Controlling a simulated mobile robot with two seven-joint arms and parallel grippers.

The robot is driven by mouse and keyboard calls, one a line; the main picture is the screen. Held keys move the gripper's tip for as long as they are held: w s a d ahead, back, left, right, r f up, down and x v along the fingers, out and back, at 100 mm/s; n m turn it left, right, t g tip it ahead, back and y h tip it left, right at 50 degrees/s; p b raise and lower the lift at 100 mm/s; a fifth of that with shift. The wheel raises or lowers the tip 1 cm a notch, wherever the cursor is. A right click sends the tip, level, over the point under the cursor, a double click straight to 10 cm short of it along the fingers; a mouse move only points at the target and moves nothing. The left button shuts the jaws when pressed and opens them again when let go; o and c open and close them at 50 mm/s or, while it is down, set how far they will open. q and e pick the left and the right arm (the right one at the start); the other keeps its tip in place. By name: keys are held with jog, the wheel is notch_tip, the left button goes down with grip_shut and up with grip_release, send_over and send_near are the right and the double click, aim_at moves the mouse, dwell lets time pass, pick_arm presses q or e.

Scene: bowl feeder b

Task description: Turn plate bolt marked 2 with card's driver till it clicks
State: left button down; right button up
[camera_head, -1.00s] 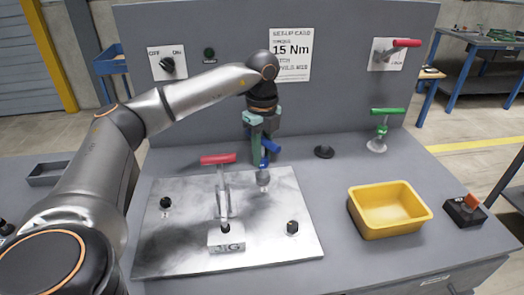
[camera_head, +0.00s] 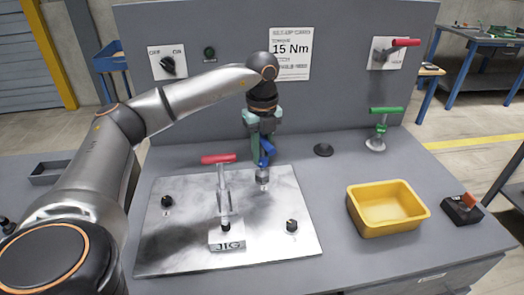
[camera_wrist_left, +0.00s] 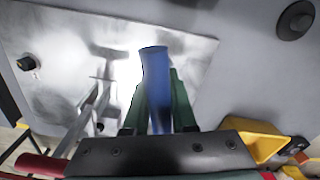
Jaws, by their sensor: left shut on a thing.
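My left gripper (camera_head: 262,130) is shut on the blue driver (camera_head: 267,153), with green fingers on either side of it. The driver points down, and its lower end meets a grey bolt or socket (camera_head: 263,177) at the far right of the metal plate (camera_head: 180,250); I cannot tell if they are fully engaged. The driver also fills the middle of the left wrist view (camera_wrist_left: 156,75). Dark knob-like bolts stand at the plate's left (camera_head: 167,202) and front right (camera_head: 291,227); their numbers are unreadable. The set-up card (camera_head: 290,55) reads 15 Nm. My right gripper is not in view.
A red-handled clamp (camera_head: 222,180) stands on the plate's JIG block, left of the driver. A green-handled tool (camera_head: 384,125), a black round piece (camera_head: 323,150) and a yellow bin (camera_head: 388,212) are to the right. A switch box (camera_head: 462,209) sits at the right edge.

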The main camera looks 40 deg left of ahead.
pick_arm(q)
jog(key=shift+m, duration=0.8)
jog(key=shift+r, duration=0.1)
jog(key=shift+m+p, duration=0.5)
jog(key=shift+m, duration=0.7)
jog(key=shift+m+p, duration=0.35)
jog(key=shift+m, duration=0.85)
jog(key=shift+m, duration=0.5)
jog(key=shift+m+p, duration=0.3)
jog(key=shift+m, duration=0.4)
